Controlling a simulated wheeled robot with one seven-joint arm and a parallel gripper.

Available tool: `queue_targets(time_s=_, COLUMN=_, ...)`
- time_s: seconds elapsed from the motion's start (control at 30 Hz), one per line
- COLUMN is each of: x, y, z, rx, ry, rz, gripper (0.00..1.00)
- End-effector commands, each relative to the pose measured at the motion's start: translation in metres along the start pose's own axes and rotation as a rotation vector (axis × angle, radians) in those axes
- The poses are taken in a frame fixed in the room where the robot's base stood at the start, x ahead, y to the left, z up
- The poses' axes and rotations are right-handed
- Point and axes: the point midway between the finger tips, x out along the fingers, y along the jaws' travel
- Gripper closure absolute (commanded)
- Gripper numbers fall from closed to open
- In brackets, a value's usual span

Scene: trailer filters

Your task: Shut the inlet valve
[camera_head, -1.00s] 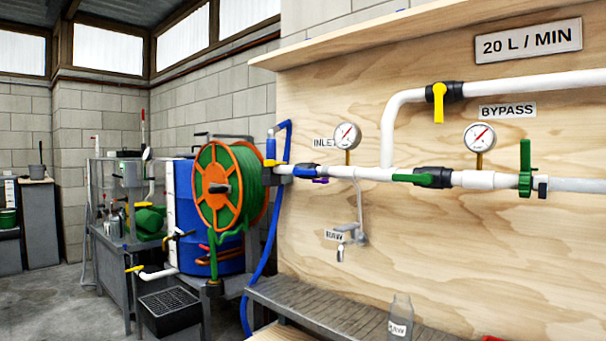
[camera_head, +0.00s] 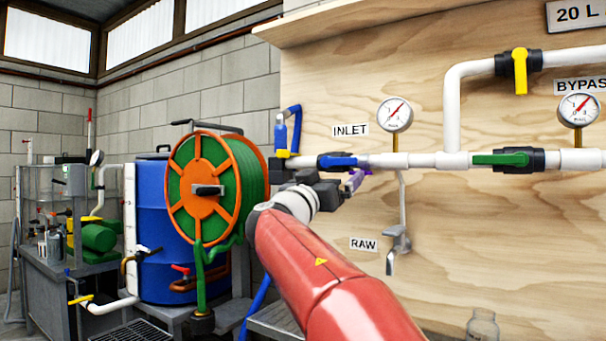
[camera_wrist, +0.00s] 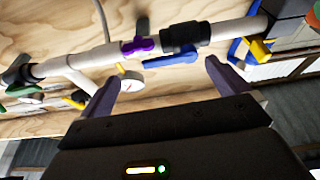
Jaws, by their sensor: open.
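The inlet valve has a blue lever (camera_head: 338,161) on a dark body, on the white pipe below the INLET label (camera_head: 350,130). The lever lies along the pipe. In the wrist view, the blue lever (camera_wrist: 170,64) appears beside the black valve body (camera_wrist: 184,38). My gripper's two fingers (camera_wrist: 162,72) are spread, with the lever seen between their tips. The fingers hold nothing. Whether a finger touches the lever cannot be told.
A purple handle (camera_wrist: 138,44) sits close beside the blue lever. The inlet gauge (camera_head: 395,112), green valve lever (camera_head: 500,159) and RAW tap (camera_head: 399,242) are to the right. The hose reel (camera_head: 205,188) stands close on the left.

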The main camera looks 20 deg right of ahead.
Motion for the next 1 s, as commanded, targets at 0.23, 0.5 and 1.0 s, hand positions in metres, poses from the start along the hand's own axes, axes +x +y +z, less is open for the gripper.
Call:
queue_targets(time_s=0.23, x=0.021, y=-0.005, z=-0.013, rx=0.024, ry=0.054, rz=0.005, gripper=0.0)
queue_targets(time_s=0.5, x=0.064, y=-0.005, z=-0.015, rx=0.024, ry=0.051, rz=0.003, gripper=0.0)
queue_targets(time_s=1.0, x=0.082, y=-0.005, z=-0.013, rx=0.024, ry=0.051, rz=0.001, gripper=0.01)
